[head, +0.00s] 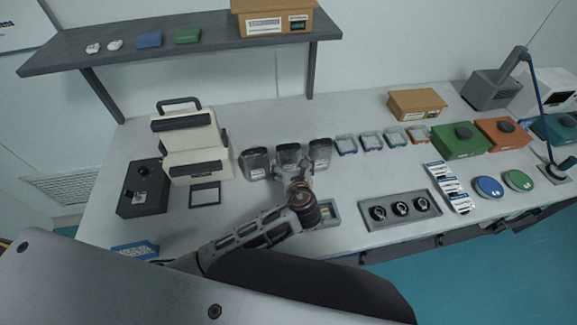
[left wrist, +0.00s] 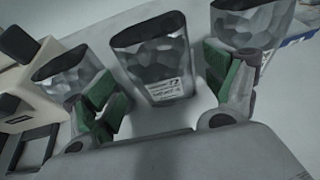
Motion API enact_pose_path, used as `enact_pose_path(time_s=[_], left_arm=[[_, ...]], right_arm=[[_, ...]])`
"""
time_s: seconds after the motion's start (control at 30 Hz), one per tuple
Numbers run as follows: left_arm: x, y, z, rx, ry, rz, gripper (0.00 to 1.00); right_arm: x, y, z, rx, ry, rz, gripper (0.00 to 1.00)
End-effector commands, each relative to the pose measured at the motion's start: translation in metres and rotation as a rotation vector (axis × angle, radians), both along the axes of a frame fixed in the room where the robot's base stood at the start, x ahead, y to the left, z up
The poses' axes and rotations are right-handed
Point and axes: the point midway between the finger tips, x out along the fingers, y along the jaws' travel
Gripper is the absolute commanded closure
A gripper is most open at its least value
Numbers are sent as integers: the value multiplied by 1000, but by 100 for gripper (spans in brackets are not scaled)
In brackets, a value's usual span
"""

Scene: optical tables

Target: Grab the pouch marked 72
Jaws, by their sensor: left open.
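Three silver, crinkled pouches with dark tops stand in a row near the middle of the table. The middle pouch (head: 288,152) carries a white label, and in the left wrist view this pouch (left wrist: 155,62) reads 72. My left gripper (head: 299,172) is open at the front of the middle pouch. In the left wrist view the green-padded fingers of the left gripper (left wrist: 160,88) stand one on each side of its lower part, with gaps showing. The left pouch (head: 255,163) and right pouch (head: 320,154) stand close beside it. My right gripper is not in view.
A beige instrument (head: 195,150) and a black box (head: 142,190) stand to the left. Several small clear containers (head: 371,141) sit right of the pouches. A grey tray with black round parts (head: 400,208) lies at front right. A shelf (head: 220,45) hangs above.

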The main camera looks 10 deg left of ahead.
Motion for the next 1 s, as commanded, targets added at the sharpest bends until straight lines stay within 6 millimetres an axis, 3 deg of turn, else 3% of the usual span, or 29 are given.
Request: enact_pose_path(time_s=[0.47, 1.0], left_arm=[[5, 2, -2, 0, -1, 0, 14], [41, 18, -24, -1, 0, 0, 14]], right_arm=[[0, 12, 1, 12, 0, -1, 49], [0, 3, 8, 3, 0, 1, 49]])
